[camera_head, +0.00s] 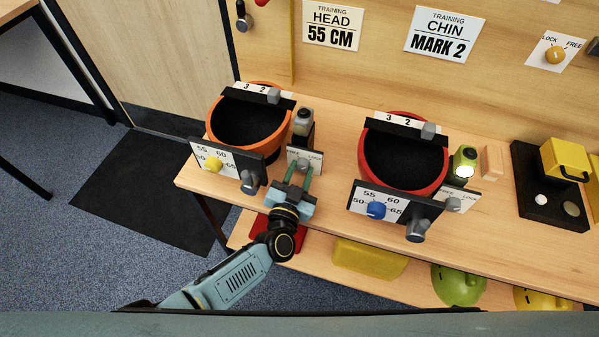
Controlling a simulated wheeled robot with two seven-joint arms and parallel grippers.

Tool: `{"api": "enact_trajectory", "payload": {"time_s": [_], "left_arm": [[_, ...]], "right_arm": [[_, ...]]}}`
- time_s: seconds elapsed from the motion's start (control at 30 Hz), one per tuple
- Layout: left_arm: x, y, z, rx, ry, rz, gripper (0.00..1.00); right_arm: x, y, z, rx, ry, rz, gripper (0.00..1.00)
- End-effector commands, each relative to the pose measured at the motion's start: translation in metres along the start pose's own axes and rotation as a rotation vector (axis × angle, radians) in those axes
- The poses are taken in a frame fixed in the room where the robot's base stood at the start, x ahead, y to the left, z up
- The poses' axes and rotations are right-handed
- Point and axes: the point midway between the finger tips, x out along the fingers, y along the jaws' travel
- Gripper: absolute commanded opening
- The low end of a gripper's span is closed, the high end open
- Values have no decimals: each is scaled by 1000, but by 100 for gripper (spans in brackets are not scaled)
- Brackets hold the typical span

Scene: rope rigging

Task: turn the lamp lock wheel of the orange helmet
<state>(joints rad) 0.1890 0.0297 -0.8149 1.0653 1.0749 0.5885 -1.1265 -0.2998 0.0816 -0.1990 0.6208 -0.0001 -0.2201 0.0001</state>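The orange helmet (213,138) sits upside down at the left of the bench, its dark inside facing up. Its lamp (303,124) stands at its right side. Below the lamp is a white plate (291,155) marked LOCK at its right, with a small grey lock wheel (303,164) on it. My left gripper (297,171) reaches up to this plate from the front. My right gripper is not in view.
A red helmet (444,180) with a blue knob (376,210) and a lit lamp (464,166) stands to the right. The orange helmet's yellow knob (212,165) and grey knob (250,182) lie left of my gripper.

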Motion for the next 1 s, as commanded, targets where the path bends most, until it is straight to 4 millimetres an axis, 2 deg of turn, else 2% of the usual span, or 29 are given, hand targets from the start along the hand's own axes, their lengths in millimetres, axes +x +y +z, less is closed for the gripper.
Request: {"api": "enact_trajectory", "payload": {"time_s": [0.07, 0.2, 0.53, 0.87, 0.9, 1.0], "left_arm": [[0, 0, 0, 0, 0, 0, 7], [0, 0, 0, -23, -1, 0, 7], [-1, 1, 1, -233, -8, 2, 7], [-1, 1, 1, -249, -9, 3, 7], [-1, 1, 1, -249, -9, 3, 34], [-1, 1, 1, -249, -8, 3, 47]], "right_arm": [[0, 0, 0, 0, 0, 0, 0], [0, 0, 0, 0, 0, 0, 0], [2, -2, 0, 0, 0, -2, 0], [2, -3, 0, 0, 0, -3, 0], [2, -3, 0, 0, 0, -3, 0], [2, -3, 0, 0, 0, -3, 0]]}}
